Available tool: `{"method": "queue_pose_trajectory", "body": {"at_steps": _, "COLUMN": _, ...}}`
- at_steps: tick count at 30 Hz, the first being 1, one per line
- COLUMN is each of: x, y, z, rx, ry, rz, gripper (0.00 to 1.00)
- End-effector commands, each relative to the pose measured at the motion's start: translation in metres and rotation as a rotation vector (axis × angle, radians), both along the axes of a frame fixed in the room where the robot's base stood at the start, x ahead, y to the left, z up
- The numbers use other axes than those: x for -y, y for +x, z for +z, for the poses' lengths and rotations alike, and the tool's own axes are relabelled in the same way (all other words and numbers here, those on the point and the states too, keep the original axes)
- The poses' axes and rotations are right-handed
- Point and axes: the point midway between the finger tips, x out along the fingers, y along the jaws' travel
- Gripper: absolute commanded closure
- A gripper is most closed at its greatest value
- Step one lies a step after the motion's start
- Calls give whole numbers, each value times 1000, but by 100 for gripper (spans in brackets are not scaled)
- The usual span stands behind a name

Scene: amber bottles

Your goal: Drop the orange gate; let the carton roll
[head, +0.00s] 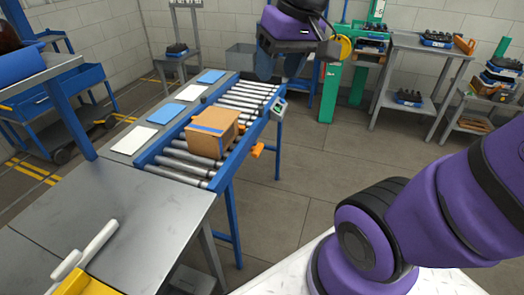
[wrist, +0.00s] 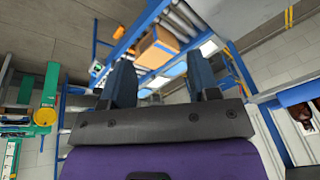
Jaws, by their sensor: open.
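The brown carton (head: 205,143), with a blue strip across its top, sits upright on the rollers of the blue-framed conveyor (head: 228,165). It also shows in the wrist view (wrist: 157,45), beyond the fingers. An orange piece (head: 257,150), which looks like the gate's lever or handle, sticks out from the conveyor's right side beside the carton. A gate across the rollers cannot be made out. My gripper (head: 280,68) is open and empty, up above the conveyor's far end and apart from the carton and the orange piece. Its two dark fingers are spread in the wrist view (wrist: 161,75).
A small control box (head: 279,106) is on the conveyor's right rail. Blue and white sheets (head: 167,112) lie along its left side. A grey table (head: 120,215) adjoins the near end. Shelves (head: 435,50) and a green post (head: 330,90) stand behind. The floor right of the conveyor is clear.

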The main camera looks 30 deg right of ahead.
Motion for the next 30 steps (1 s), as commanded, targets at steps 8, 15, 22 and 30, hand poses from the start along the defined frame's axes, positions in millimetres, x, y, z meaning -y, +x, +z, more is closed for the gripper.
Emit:
{"method": "queue_pose_trajectory", "body": {"at_steps": 8, "x": 3, "y": 52, "z": -19, "rx": -108, "ry": 122, "rz": 13, "gripper": 45}}
{"method": "queue_pose_trajectory", "body": {"at_steps": 15, "x": 10, "y": 96, "z": -41, "rx": -175, "ry": 246, "rz": 23, "gripper": 45}}
{"method": "queue_pose_trajectory", "body": {"at_steps": 22, "x": 22, "y": 138, "z": -69, "rx": -218, "ry": 377, "rz": 21, "gripper": 45}}
{"method": "queue_pose_trajectory", "body": {"at_steps": 30, "x": 42, "y": 185, "z": -109, "rx": -237, "ry": 540, "rz": 9, "gripper": 45}}
